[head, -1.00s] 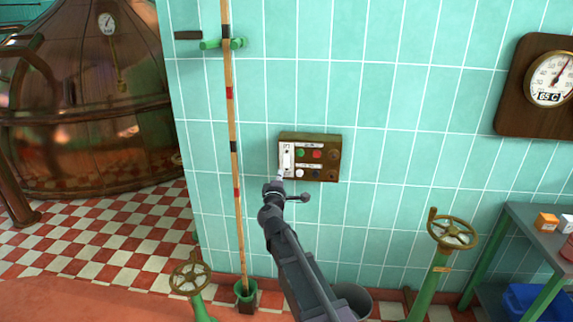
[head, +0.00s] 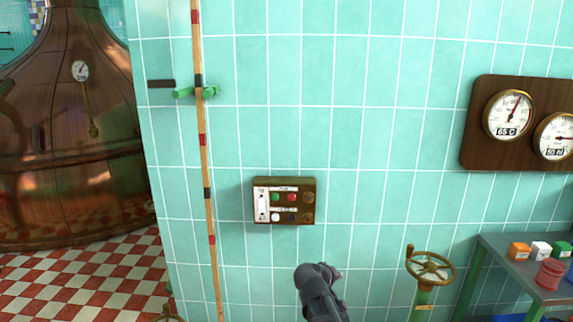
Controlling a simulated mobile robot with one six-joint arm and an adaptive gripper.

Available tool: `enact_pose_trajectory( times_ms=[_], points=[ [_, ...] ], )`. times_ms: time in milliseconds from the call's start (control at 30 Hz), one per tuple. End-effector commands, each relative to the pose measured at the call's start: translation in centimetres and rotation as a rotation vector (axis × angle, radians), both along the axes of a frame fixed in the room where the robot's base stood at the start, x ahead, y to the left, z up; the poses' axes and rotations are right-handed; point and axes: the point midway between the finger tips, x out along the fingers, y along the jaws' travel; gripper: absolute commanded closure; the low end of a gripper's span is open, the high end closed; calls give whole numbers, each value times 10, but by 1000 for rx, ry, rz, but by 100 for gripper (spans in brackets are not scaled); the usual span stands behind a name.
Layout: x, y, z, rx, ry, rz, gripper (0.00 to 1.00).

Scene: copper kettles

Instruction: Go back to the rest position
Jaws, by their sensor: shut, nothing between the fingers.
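My arm (head: 320,292) rises from the bottom of the head view, right of the middle, and ends in a dark rounded joint below the control panel. I cannot make out my gripper or its fingers; they do not show past this joint. The wooden control panel (head: 284,217) hangs on the tiled wall, up and left of the arm and clear of it in the picture. It has a white switch plate at its left, green and red buttons on top and a white button below.
A striped wooden pole (head: 205,160) stands along the wall at left, held by a green clamp (head: 196,92). A brass valve wheel (head: 430,266) is right of my arm. A grey table (head: 505,262) holds small boxes and a red pot (head: 549,274). A copper kettle (head: 60,190) stands far left.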

Motion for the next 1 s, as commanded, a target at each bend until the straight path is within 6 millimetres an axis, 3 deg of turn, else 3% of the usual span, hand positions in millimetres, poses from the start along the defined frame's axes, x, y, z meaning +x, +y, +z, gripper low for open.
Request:
enact_pose_trajectory(
  times_ms=[200, 500, 867, 1000],
  points=[
    [-59, -27, -40, 227, 181, -146, 100],
    [-130, -28, -74, 524, 416, -262, 100],
    [-176, -15, -82, 728, 575, -295, 100],
    [-186, -11, -77, 781, 615, -296, 100]
  ],
)
